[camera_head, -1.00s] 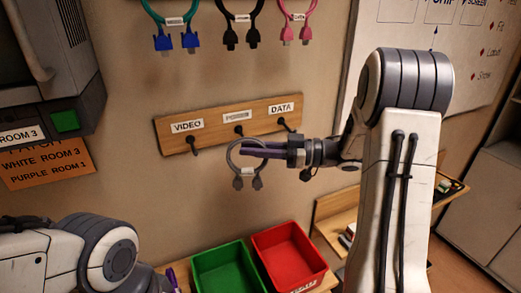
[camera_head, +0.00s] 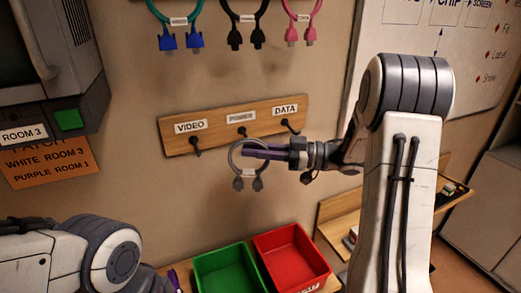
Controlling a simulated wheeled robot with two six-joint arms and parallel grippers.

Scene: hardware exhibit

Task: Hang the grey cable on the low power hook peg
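The grey cable (camera_head: 236,167) is a loop with two plugs hanging at its bottom. My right gripper (camera_head: 250,150) is shut on the loop from the right, and the plugs hang free. The low power hook peg (camera_head: 242,132) sticks out of the wooden board under the POWER label (camera_head: 241,117). In the picture, the top of the loop is just below and right of this peg. I cannot tell the depth gap between them. My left arm is at the bottom left. A purple piece at its right end may be a fingertip, but its gripper state cannot be seen.
The wooden board (camera_head: 220,130) also has a video peg (camera_head: 195,150) on the left and a data peg (camera_head: 290,126) on the right, both empty. Green (camera_head: 200,262) and red (camera_head: 318,262) bins stand below. Teal, black and pink cables hang above. A monitor (camera_head: 45,75) is at left.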

